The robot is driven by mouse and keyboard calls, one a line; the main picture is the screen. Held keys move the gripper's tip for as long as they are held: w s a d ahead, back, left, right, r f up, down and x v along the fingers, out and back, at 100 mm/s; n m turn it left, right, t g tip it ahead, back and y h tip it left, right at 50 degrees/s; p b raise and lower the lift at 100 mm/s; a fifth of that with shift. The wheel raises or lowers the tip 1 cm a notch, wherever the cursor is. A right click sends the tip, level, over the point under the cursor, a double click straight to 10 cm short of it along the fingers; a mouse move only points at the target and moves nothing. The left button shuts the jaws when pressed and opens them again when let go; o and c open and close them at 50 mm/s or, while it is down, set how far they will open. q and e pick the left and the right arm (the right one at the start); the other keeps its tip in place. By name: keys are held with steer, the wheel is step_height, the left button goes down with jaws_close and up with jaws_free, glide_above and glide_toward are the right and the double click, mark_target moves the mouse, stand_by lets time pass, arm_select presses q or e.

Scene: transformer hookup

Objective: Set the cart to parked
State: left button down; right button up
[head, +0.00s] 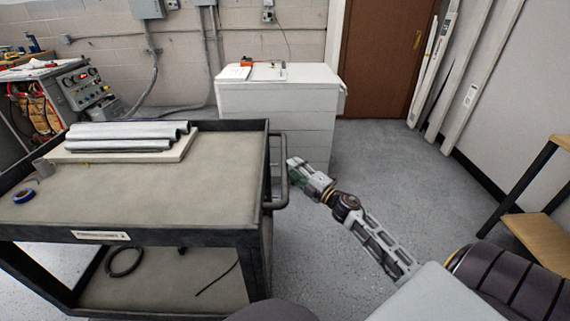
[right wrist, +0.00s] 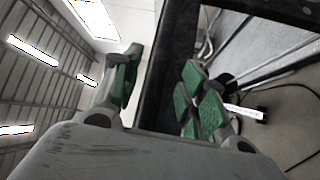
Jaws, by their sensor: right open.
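The cart (head: 190,206) is a black-framed utility cart with a grey top and a lower shelf, at the left of the head view. Its black handle (head: 279,172) sticks out from its right end. My right gripper (head: 294,164) is at that handle. In the right wrist view, the green-padded fingers of my right gripper (right wrist: 160,90) are apart, with a dark bar of the cart (right wrist: 160,75) running between them. I cannot tell whether the pads touch the bar. My left gripper is out of view.
Metal pipes (head: 125,136) on a pale board and blue tape (head: 24,195) lie on the cart top. A white cabinet (head: 278,105) stands behind. A control panel (head: 82,88) is at the far left. A wooden shelf (head: 540,236) stands right. Grey floor (head: 400,165) is clear between.

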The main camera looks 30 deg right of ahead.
mark_target(285, 163)
steer(key=shift+x, duration=2.4)
jaws_close()
